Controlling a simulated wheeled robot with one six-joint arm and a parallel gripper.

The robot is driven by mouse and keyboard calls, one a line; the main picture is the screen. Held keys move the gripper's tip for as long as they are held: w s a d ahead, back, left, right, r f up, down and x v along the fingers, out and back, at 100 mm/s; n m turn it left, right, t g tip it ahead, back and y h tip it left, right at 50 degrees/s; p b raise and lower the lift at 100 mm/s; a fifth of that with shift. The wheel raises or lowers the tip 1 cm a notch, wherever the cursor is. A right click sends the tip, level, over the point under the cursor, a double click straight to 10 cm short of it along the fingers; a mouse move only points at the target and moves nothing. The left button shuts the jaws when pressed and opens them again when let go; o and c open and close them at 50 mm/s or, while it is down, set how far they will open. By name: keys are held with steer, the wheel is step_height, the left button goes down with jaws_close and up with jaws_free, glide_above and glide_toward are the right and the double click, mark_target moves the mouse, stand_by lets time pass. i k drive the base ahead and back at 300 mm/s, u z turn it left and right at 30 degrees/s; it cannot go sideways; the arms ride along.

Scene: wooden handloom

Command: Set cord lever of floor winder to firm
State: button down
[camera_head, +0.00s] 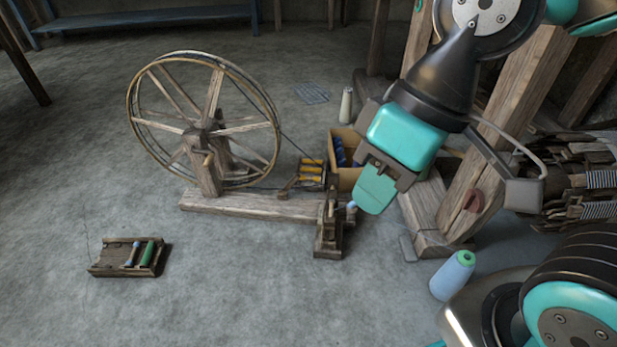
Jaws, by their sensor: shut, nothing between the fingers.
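The floor winder stands on the concrete floor in the head view, with a large spoked wheel (157,125) on a long wooden base (262,207). A cord runs from the wheel down to the right end of the base. A small dark wooden block with an upright post (328,242) stands at that end. I cannot tell for sure which small part there is the cord lever, or its setting. My gripper (373,194) is shut and empty, pointing down just right of that post. It hides part of what lies behind it; I cannot tell whether it touches anything.
A small wooden rack with bobbins (130,258) lies on the floor at left. A box with blue items (345,155) is behind my gripper. A pale cone of thread (453,275) and a heavy loom post (490,160) stand at right.

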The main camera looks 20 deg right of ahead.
mark_target(296, 176)
steer(key=k, duration=0.65)
steer(key=u, duration=0.45)
steer(key=i, duration=1.7)
steer(key=z, duration=0.4)
